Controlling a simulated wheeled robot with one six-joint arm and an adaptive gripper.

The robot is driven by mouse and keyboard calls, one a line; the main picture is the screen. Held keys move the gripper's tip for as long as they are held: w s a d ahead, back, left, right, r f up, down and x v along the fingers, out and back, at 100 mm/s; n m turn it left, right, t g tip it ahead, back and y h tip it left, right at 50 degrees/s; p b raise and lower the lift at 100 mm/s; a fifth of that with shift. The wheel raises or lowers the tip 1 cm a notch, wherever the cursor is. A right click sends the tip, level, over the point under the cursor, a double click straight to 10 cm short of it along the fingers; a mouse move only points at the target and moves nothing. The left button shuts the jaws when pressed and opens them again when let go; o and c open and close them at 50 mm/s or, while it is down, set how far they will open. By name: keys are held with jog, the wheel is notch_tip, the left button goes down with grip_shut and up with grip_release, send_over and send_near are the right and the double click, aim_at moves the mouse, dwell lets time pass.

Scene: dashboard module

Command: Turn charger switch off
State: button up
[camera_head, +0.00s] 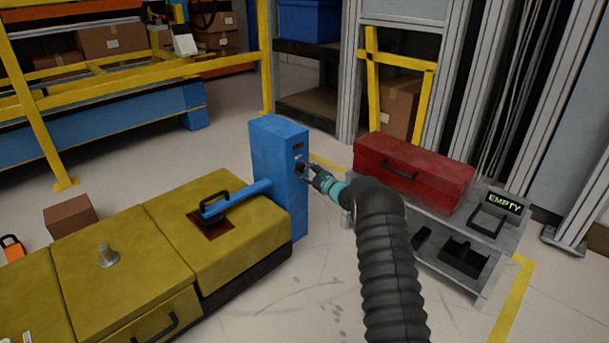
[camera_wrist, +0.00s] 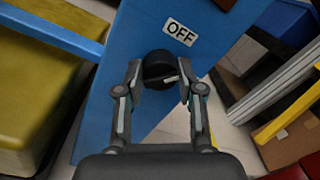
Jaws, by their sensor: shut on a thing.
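The blue charger box (camera_head: 272,160) stands upright behind the yellow cases, and its blue face (camera_wrist: 135,40) fills the middle of the wrist view. The charger switch is a round black knob (camera_wrist: 159,66) with a short white mark on its lower right part. A white label (camera_wrist: 180,32) reading "OFF" sits above the knob, slightly to the right. My gripper (camera_head: 308,169) reaches the box's right face. In the wrist view my gripper (camera_wrist: 159,78) has one finger on each side of the knob and is shut on it. The fingers cover parts of the knob's sides.
A blue bar (camera_head: 236,198) joins the box to a yellow case (camera_head: 160,220). A red toolbox (camera_head: 415,170) sits on a grey stand (camera_head: 455,260) to the right, beside a sign (camera_head: 504,203) reading "EMPTY". The floor in front of the box is clear.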

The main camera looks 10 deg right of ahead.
jog(key=n, duration=0.4)
jog(key=shift+n, duration=0.3)
jog(key=shift+n+y, duration=0.4)
jog(key=shift+n, duration=1.6)
jog(key=shift+w, duration=0.1)
jog(key=o, duration=1.2)
jog(key=shift+c, duration=0.2)
jog(key=shift+d, duration=0.1)
jog(key=v, duration=1.2)
